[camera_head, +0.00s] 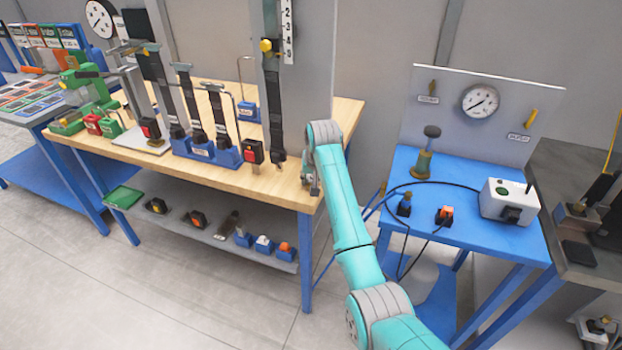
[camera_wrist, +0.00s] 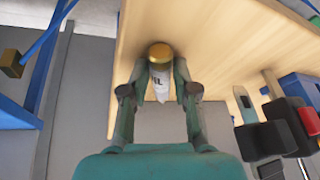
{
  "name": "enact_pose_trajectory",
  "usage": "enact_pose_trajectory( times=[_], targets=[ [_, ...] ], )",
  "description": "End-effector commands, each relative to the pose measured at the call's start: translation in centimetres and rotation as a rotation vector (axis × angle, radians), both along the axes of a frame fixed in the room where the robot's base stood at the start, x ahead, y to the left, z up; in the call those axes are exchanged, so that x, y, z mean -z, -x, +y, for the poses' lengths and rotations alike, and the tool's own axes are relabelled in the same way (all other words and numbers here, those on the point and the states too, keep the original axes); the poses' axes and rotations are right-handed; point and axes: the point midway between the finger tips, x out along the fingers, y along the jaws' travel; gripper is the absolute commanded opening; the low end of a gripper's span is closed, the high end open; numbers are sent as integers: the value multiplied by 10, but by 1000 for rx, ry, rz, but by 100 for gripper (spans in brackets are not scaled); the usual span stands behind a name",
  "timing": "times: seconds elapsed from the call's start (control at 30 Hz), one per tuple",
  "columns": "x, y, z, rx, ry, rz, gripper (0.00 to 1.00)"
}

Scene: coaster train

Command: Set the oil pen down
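The oil pen (camera_wrist: 160,86) shows in the wrist view as a white body with part of a dark label and a round gold end (camera_wrist: 160,52). My gripper (camera_wrist: 160,78) has its two fingers closed on either side of it. The wooden bench top (camera_wrist: 215,45) lies behind the pen; I cannot tell whether the pen touches it. In the head view my gripper (camera_head: 312,186) is at the right end of the wooden bench (camera_head: 225,175), close to its front corner. The pen is hidden there by my arm and gripper.
A black-and-red block (camera_head: 253,152) and a tall dark strap-like tool (camera_head: 274,110) stand left of my gripper. A blue holder (camera_head: 210,150) with several tools is further left. A blue table (camera_head: 470,205) with a white box (camera_head: 508,202) stands to the right, across a gap.

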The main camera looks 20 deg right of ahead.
Motion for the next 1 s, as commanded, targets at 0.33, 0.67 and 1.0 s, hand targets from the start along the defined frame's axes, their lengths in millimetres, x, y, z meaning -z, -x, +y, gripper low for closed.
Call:
enact_pose_trajectory(
  times=[0.33, 0.67, 1.0],
  targets=[
    [3, 1, -1, 1, 1, 7, 47],
    [-31, 12, -1, 1, 1, 2, 47],
    [-91, 39, -3, 1, 1, 2, 47]
  ],
)
